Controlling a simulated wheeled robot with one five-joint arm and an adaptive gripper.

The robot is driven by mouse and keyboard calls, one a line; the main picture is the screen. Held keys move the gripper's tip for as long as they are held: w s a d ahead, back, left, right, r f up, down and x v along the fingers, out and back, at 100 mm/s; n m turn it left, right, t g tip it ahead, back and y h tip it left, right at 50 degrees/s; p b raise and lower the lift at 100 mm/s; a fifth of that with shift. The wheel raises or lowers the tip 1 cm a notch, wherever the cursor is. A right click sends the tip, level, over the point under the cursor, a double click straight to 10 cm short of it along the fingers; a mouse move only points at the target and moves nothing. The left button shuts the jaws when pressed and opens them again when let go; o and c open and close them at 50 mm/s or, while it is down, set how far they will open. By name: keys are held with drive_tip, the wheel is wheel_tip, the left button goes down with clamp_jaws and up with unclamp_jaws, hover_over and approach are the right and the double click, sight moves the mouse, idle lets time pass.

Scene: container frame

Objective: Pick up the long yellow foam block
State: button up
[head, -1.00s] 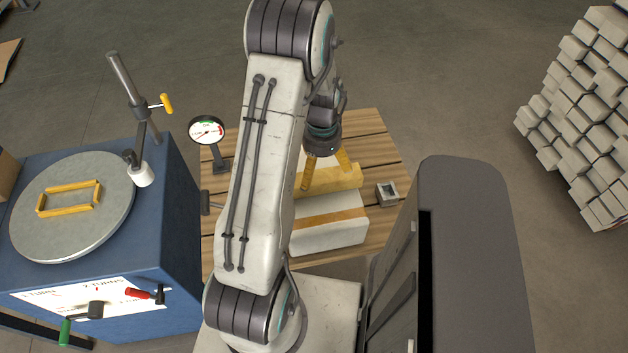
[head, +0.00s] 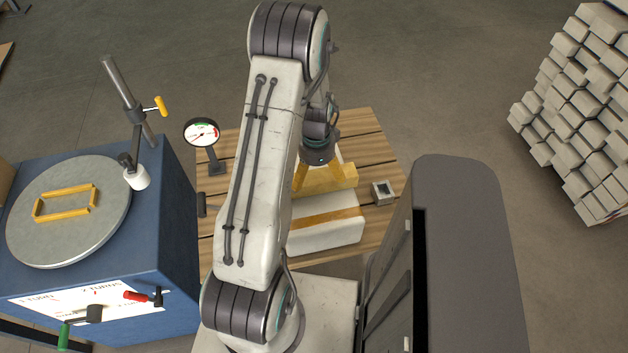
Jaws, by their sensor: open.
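The long yellow foam block (head: 335,184) lies on the slatted wooden table, behind a white block with an orange stripe. My arm hides its left end. My gripper (head: 324,178) has spread yellow fingers and points down at the foam block. The left finger comes down near the block's visible left part, and the right finger is over or behind its right part. The fingers are open and hold nothing. I cannot tell whether they touch the block.
The white block (head: 325,236) sits close in front, and a small grey square part (head: 382,192) lies to the right. A dial gauge (head: 201,134) stands left. A blue cabinet (head: 176,235) bears a round plate with a yellow frame (head: 66,203). Grey blocks (head: 575,120) are stacked far right.

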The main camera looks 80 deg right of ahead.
sight(315, 181)
drive_tip(key=shift+w+f+p, duration=0.1)
drive_tip(key=shift+f+p, duration=0.3)
drive_tip(key=shift+f, duration=1.6)
drive_tip(key=shift+c, duration=0.5)
drive_tip(key=c, duration=0.8)
